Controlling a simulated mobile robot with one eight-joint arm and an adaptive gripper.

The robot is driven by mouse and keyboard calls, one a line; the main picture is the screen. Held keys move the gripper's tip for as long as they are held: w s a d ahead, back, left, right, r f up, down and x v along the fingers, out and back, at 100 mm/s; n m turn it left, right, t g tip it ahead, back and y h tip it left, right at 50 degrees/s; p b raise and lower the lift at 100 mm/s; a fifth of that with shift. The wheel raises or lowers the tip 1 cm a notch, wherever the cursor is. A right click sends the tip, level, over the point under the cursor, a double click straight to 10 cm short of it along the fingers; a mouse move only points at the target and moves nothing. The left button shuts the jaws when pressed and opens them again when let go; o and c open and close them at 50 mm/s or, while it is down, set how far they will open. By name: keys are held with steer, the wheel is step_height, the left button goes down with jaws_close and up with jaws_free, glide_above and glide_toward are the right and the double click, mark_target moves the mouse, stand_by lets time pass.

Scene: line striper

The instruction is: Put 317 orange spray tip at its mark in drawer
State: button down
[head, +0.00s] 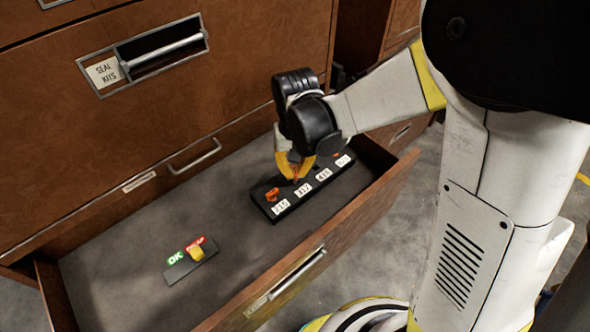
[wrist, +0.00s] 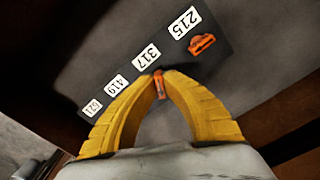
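My gripper (head: 295,170) has yellow fingers pointing down into the open drawer, over the black label strip (head: 262,206). In the wrist view the fingertips (wrist: 160,77) are closed on a small orange spray tip (wrist: 159,88). The tip is beside the white 317 mark (wrist: 147,56); whether it touches the strip I cannot tell. Another orange tip (wrist: 201,43) sits by the 215 mark (wrist: 184,22); it also shows in the head view (head: 272,194). The 419 mark (wrist: 116,85) and 521 mark (wrist: 91,107) are to the left.
The drawer's front wall (head: 330,240) stands close to the strip. A grey plate with a yellow piece (head: 196,254) and green and red labels lies at the drawer's near left. The drawer floor (head: 150,222) between is clear. A small orange spot (head: 336,154) shows near the strip's far end.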

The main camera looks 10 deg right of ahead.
steer(key=shift+f+b, duration=1.1)
steer(key=shift+f, duration=0.2)
steer(key=c, duration=1.2)
jaws_free()
steer(key=shift+o, duration=0.2)
steer(key=shift+r, duration=0.2)
steer(key=shift+r+p, duration=2.6)
steer(key=shift+r, duration=0.8)
